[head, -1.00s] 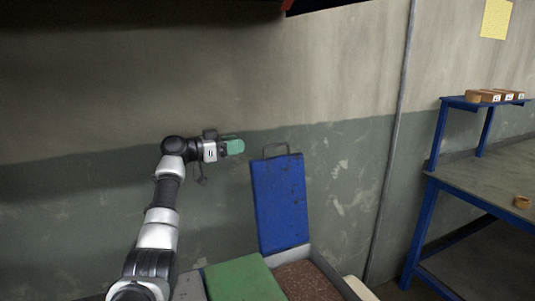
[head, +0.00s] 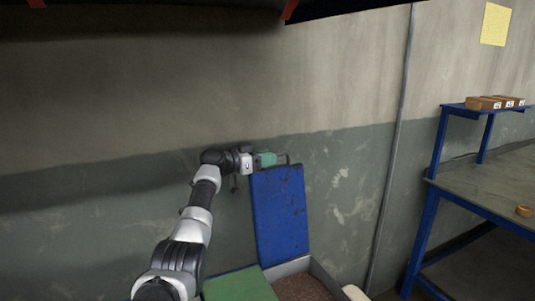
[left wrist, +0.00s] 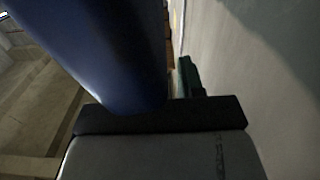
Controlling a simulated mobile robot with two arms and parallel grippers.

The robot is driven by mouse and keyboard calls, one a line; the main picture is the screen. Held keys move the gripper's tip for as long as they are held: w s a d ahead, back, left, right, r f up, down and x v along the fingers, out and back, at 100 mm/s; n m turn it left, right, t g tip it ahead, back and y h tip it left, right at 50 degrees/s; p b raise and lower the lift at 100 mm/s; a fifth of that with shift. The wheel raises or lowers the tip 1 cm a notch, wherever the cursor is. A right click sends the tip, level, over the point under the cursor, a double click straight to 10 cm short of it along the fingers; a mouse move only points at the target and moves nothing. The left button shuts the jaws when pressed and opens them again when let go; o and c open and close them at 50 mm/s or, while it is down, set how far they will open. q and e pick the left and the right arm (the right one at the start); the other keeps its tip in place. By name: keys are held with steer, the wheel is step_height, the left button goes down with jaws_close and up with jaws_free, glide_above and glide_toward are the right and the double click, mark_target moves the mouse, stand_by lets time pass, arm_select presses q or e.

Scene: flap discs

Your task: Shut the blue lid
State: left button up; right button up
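The blue lid (head: 280,215) stands open and upright in the head view, with a thin handle (head: 287,158) on its top edge. It rises from the back of a box (head: 290,268) with reddish-brown contents. My left gripper (head: 268,159), with green fingers, is at the lid's top left edge, close to the handle. In the left wrist view a large blue surface (left wrist: 100,50), which looks like the lid, fills the upper left, with one green finger (left wrist: 188,75) beside it. The finger gap is hidden. My right gripper is not in view.
A green lid (head: 240,284) lies beside the box on its left. The wall (head: 330,190) is close behind the lid. A blue-framed workbench (head: 480,192) with small boxes on its shelf stands at the right.

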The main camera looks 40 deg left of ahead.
arm_select(q)
steer(key=shift+w+d, duration=0.2)
steer(key=shift+w, duration=0.05)
steer(key=shift+r, duration=0.1)
jaws_close()
steer(key=shift+s+d, duration=0.1)
steer(key=shift+s+d+m+b, duration=0.15)
steer(key=shift+d+m+b, duration=0.15)
steer(key=shift+b, duration=0.15)
steer(key=s+d+m+b, duration=0.2)
steer(key=s+d+b, duration=0.2)
steer(key=d, duration=0.5)
steer(key=s+d+m+b, duration=0.1)
steer(key=s+d+b, duration=0.3)
steer(key=d, duration=0.5)
steer(key=shift+s+f+m, duration=0.4)
steer(key=shift+s+f, duration=0.05)
steer(key=shift+s, duration=0.15)
